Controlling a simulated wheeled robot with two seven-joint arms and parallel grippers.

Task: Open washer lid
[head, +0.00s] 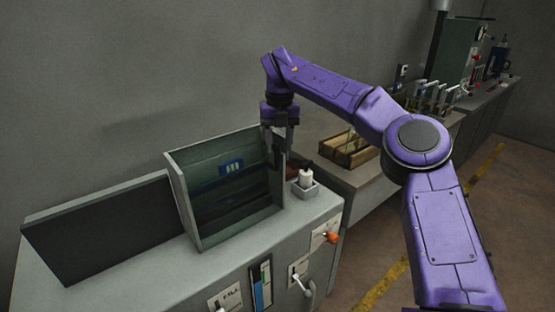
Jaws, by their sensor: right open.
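The washer (140,281) is a grey-green cabinet with controls on its front. On its top, a box-like grey-green hood (185,199) stands with its hollow side toward me, showing a dark inside and a small blue label. I cannot tell whether this hood is the lid itself. My right gripper (279,152) points down, open, at the hood's upper right edge. Its fingers overlap that edge in the picture, and I cannot tell whether they touch it. My left gripper is out of view.
A dark upright panel (100,228) stands left of the hood. A white bottle (305,179) sits in a small grey holder to the right. The front has an orange knob (332,237) and levers. A wooden crate (348,151) rests on the bench beyond.

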